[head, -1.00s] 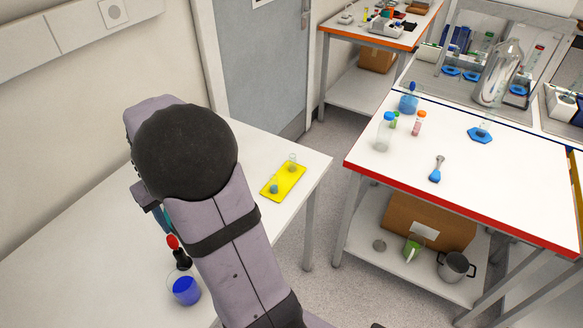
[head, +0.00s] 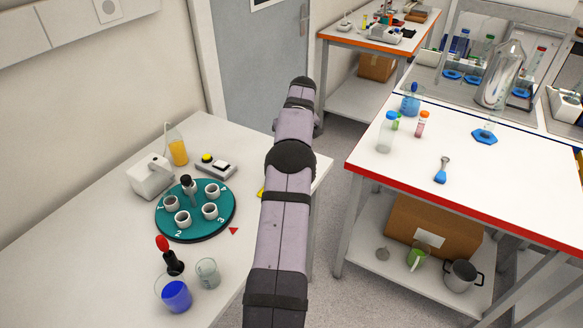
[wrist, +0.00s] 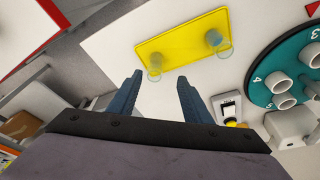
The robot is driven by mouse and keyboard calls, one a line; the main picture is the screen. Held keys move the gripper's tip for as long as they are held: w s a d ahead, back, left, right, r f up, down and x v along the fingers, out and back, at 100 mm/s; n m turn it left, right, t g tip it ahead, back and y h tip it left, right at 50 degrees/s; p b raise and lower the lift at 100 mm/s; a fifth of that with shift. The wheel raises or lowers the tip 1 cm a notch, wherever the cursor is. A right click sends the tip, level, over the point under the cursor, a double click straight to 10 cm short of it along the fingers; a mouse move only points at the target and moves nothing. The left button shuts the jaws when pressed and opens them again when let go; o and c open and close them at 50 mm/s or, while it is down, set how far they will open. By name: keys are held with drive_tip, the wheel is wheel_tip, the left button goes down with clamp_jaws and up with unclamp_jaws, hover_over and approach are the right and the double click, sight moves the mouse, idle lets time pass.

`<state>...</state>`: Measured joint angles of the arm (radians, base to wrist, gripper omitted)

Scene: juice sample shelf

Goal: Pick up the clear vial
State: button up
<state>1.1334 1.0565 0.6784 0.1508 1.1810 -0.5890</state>
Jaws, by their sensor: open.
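In the wrist view a yellow tray (wrist: 185,33) lies on the white table and carries two small see-through vials. The clear vial (wrist: 154,66) stands at the tray's left end and looks colourless, with the yellow showing through it. The other vial (wrist: 216,42), at the right end, holds something teal. My gripper (wrist: 159,76) is open and empty. Its two dark fingers are apart, and their tips appear just below the clear vial in the picture; I cannot tell the height between them. In the head view my arm hides both vials and nearly all of the tray.
A teal numbered turntable (head: 196,236) with white cups stands left of my arm. Near it are a small device with a yellow button (head: 215,166), a beaker of orange liquid (head: 177,147), a white machine (head: 150,178), a blue-filled beaker (head: 174,293) and an empty glass (head: 207,273).

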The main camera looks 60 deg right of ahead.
drive_tip(key=shift+p+x, duration=0.55)
drive_tip(key=shift+x, duration=0.6)
drive_tip(key=f+p, duration=0.1)
drive_tip(key=d+f+p, duration=0.1)
drive_tip(key=f, duration=0.1)
drive_tip(key=shift+f+p, duration=0.1)
drive_tip(key=shift+p, duration=0.25)
drive_tip(key=shift+x, duration=1)
drive_tip(key=shift+c, duration=0.7)
clamp_jaws()
